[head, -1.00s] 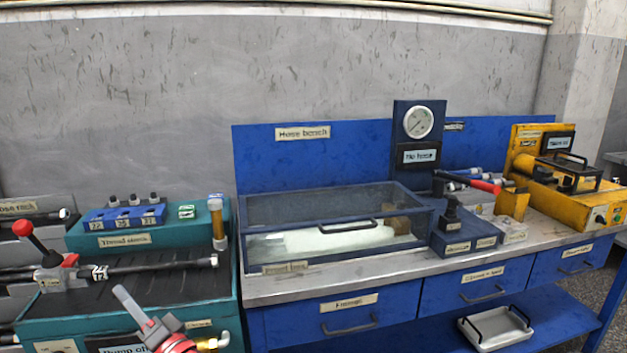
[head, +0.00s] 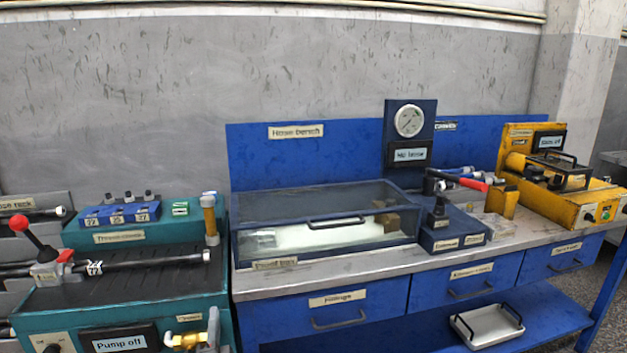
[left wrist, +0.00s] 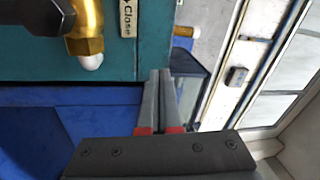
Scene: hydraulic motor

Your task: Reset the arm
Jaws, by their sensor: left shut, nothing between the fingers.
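My left gripper (head: 213,322) shows at the bottom of the head view, in front of the right end of the teal machine (head: 120,299), close to its brass fitting (head: 184,340). In the left wrist view its two grey fingers (left wrist: 160,88) lie together, with nothing between them. The brass fitting (left wrist: 85,28) with its white tip is left of the fingers there, apart from them. My right gripper is in neither view.
The blue hose bench (head: 375,296) stands to the right with a glass-lidded case (head: 325,258), a gauge panel (head: 409,120) and a yellow unit (head: 560,195). A white tray (head: 487,328) lies on its lower shelf. A black hose (head: 140,262) lies on the teal machine.

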